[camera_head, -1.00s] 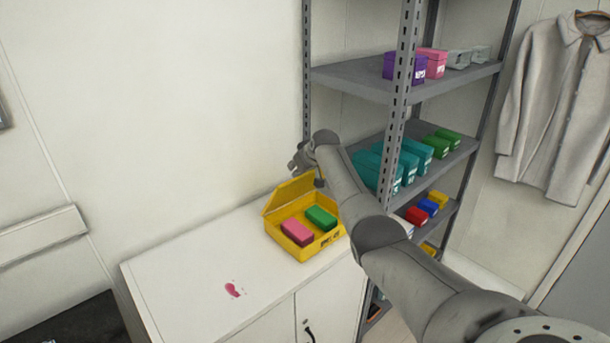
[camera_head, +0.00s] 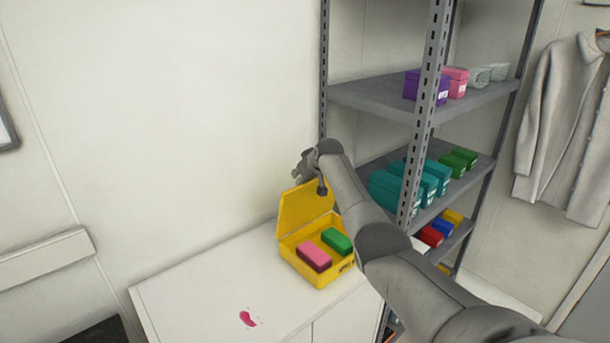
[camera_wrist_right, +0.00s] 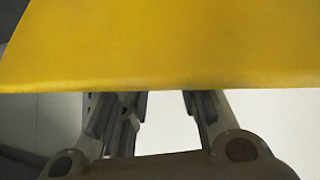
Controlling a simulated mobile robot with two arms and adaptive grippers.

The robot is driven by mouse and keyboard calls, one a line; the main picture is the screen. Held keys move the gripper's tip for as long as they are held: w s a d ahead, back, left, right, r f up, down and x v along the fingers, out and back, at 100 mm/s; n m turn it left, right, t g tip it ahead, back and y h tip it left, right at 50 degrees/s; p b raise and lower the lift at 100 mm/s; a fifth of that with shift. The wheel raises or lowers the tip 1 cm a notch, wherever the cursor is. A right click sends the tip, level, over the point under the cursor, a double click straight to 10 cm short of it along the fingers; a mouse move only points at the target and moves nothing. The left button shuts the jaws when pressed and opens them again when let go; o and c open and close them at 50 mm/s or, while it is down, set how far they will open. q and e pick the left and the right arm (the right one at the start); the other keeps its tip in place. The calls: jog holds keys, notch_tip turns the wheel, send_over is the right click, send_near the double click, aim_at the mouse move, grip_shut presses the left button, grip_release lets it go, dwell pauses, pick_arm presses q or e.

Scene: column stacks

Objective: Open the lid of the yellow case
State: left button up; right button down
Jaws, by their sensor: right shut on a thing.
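The yellow case (camera_head: 328,274) stands on the white cabinet, its lid (camera_head: 305,207) hinged up at the back and near upright. A pink box (camera_head: 313,257) and a green box (camera_head: 337,241) lie inside it. My right gripper (camera_head: 308,170) is at the upper edge of the lid. In the right wrist view the yellow lid (camera_wrist_right: 160,45) fills the upper part, and my right gripper's fingers (camera_wrist_right: 152,115) run up to its edge and partly behind it. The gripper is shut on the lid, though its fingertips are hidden. My left gripper is not in view.
The white cabinet top (camera_head: 190,290) is free left of the case, apart from a pink-red mark (camera_head: 248,319). A grey metal shelf (camera_head: 375,95) with coloured boxes stands close on the right. A coat (camera_head: 570,130) hangs on the far right wall.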

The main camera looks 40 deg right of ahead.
jog(key=shift+s+a+f, duration=0.1)
jog(key=shift+a+f, duration=0.25)
jog(key=shift+f, duration=0.45)
jog(key=c, duration=1.5)
grip_release()
jog(key=o, duration=0.3)
jog(key=shift+f, duration=0.1)
jog(key=shift+o, duration=0.5)
jog(key=shift+w+f, duration=0.1)
jog(key=shift+w, duration=0.25)
jog(key=v, duration=1.1)
jog(key=shift+r, duration=0.5)
